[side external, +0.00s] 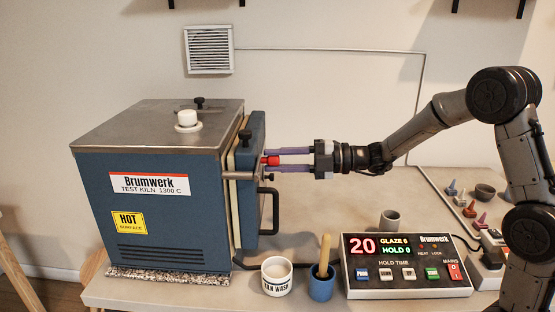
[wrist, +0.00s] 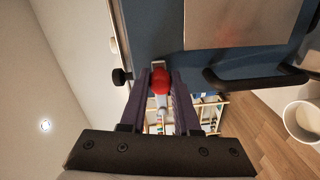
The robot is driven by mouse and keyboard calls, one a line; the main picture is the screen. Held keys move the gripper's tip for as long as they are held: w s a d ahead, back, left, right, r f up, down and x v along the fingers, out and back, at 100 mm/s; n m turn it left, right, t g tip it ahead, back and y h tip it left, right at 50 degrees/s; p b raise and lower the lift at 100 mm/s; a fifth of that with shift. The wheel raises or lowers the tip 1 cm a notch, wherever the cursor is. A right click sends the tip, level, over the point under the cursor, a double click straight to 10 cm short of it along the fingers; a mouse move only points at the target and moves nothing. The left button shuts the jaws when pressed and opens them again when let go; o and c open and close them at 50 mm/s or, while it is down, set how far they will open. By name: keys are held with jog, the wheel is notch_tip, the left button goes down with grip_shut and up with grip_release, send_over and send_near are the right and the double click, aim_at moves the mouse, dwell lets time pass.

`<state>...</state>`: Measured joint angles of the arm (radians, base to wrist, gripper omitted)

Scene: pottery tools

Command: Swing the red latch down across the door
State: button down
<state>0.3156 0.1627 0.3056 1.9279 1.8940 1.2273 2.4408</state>
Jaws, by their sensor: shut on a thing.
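The blue kiln (side external: 150,190) stands on the left of the table in the side view, with its door (side external: 254,135) on the right-hand face. The red latch knob (side external: 272,160) is in front of the door at mid-height; it shows as a red ball in the wrist view (wrist: 160,80). My gripper (side external: 268,161) comes in level from the right, its purple fingers shut on the red knob, one on each side. Pale metal shows beside the knob in the wrist view. The fingers hide part of the latch, and its exact angle is hard to tell.
A black door handle (side external: 270,210) sticks out just below my gripper. A white cup (side external: 277,275), a blue pot with a wooden tool (side external: 321,283) and a control box (side external: 405,265) stand in front. A small grey cup (side external: 390,221) stands behind the box.

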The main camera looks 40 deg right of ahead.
jog(key=shift+f, duration=0.2)
jog(key=c, duration=0.6)
grip_release()
jog(key=shift+r, duration=0.1)
jog(key=shift+c, duration=0.2)
jog(key=v, duration=1.3)
jog(key=shift+s+d, duration=0.3)
